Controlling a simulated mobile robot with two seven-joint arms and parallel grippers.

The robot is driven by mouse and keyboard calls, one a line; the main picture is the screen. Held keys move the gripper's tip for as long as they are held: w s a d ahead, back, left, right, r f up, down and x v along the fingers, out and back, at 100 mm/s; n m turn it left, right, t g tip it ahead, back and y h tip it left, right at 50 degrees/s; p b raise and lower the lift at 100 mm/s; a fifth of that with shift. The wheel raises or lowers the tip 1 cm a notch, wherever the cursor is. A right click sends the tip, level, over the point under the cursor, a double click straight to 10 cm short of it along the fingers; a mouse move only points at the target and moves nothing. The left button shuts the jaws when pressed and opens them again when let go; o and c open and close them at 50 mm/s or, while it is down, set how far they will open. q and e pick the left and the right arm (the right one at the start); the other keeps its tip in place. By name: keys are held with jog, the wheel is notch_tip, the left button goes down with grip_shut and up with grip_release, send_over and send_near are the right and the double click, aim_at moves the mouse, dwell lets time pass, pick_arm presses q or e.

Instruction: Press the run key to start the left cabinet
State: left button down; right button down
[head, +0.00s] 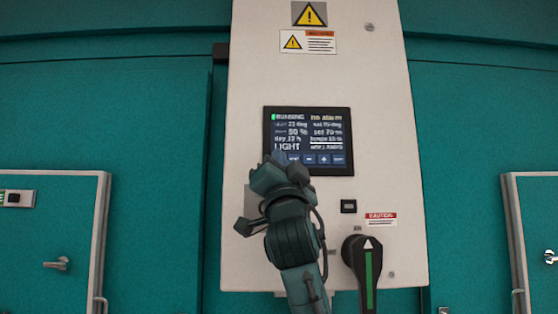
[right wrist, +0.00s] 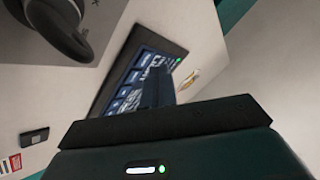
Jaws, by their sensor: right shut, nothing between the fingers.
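The control screen (head: 335,130) is set in a pale panel (head: 380,70). It reads RUNNING beside a small green mark, with "no alarm" and LIGHT. A row of keys (head: 309,159) runs along its bottom edge; minus and plus show, the other labels are too small to read. I cannot pick out the run key. My right gripper (head: 268,165) is shut and empty, in front of the screen's lower left corner, which it hides. In the right wrist view its fingers (right wrist: 157,80) overlap the screen (right wrist: 135,75); I cannot tell whether they touch it. My left gripper is not in view.
Below the screen are a small black switch (head: 348,206), a caution label (head: 381,219) and a black rotary handle (head: 362,262) with a green stripe. Teal cabinet doors with handles (head: 57,263) stand on both sides. Warning labels (head: 308,42) are above the screen.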

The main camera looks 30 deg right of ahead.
jog(key=s+a, duration=0.1)
jog(key=s, duration=0.2)
jog(key=s+a+b, duration=0.1)
jog(key=shift+s+a, duration=0.15)
jog(key=shift+a, duration=0.15)
dwell(0.6)
